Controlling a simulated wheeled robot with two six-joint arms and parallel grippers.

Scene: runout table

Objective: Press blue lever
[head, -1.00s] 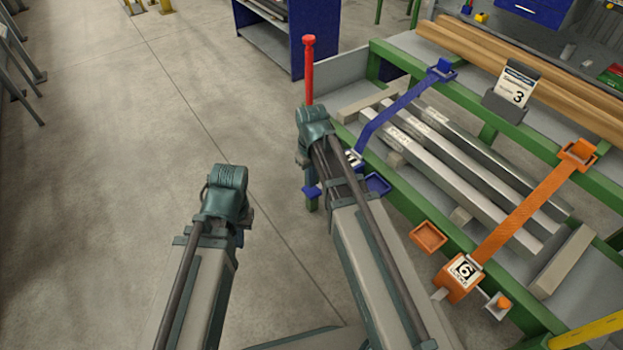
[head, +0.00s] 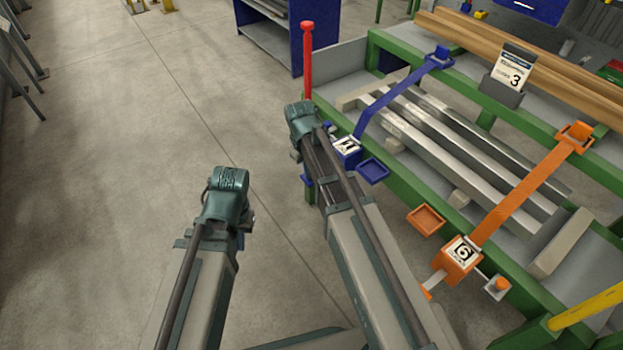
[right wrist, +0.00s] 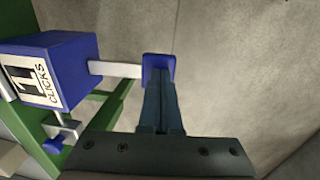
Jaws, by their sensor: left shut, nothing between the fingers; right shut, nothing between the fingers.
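The blue lever is a pale bar with a blue end pad (right wrist: 158,68), reaching out from a blue box (right wrist: 50,72) marked "1 CLICKS" in the right wrist view. My right gripper (right wrist: 162,88) is shut and empty, its fingertips at the blue pad; I cannot tell whether they touch it. In the head view the box (head: 347,148) shows beside my right arm, which hides most of the lever; a bit of blue (head: 306,180) shows left of it. My left gripper (head: 228,190) is shut, away from the table over open floor; its fingertips are hard to make out.
An orange box (head: 461,254) marked 6 and an orange tray (head: 426,218) sit along the green table edge. A blue tray (head: 372,170) is beside the blue box. A red post (head: 307,65) stands at the table corner.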

